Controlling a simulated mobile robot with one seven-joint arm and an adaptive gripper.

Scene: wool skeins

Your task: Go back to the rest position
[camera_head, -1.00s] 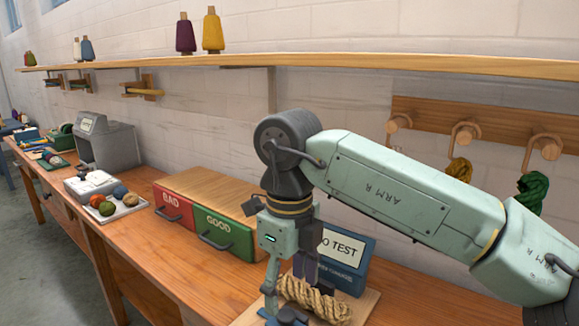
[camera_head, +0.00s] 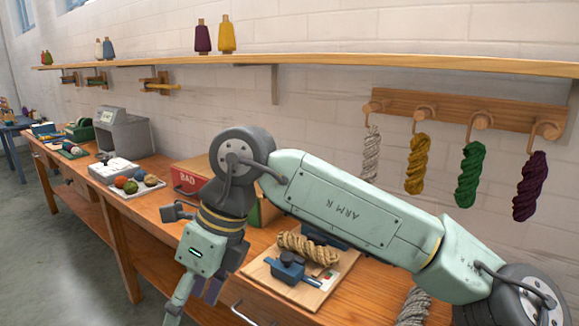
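My gripper (camera_head: 195,292) hangs from the bent arm (camera_head: 345,208) at lower centre-left, in front of the workbench. Its fingertips run toward the bottom edge, so I cannot tell how far apart they are. A beige twisted skein (camera_head: 308,248) lies on a wooden board (camera_head: 262,266) with a blue clamp-like block (camera_head: 290,268), to the right of my gripper and apart from it. My arm passes in front of the blue sign behind the skein and hides most of it.
The red BAD box (camera_head: 190,178) and the green box behind my wrist are partly hidden. Several skeins, such as a green one (camera_head: 470,175), hang from a wall rack (camera_head: 465,112). A grey skein (camera_head: 414,306) shows at the bottom. A tray (camera_head: 140,188) holds yarn balls. Floor at left is clear.

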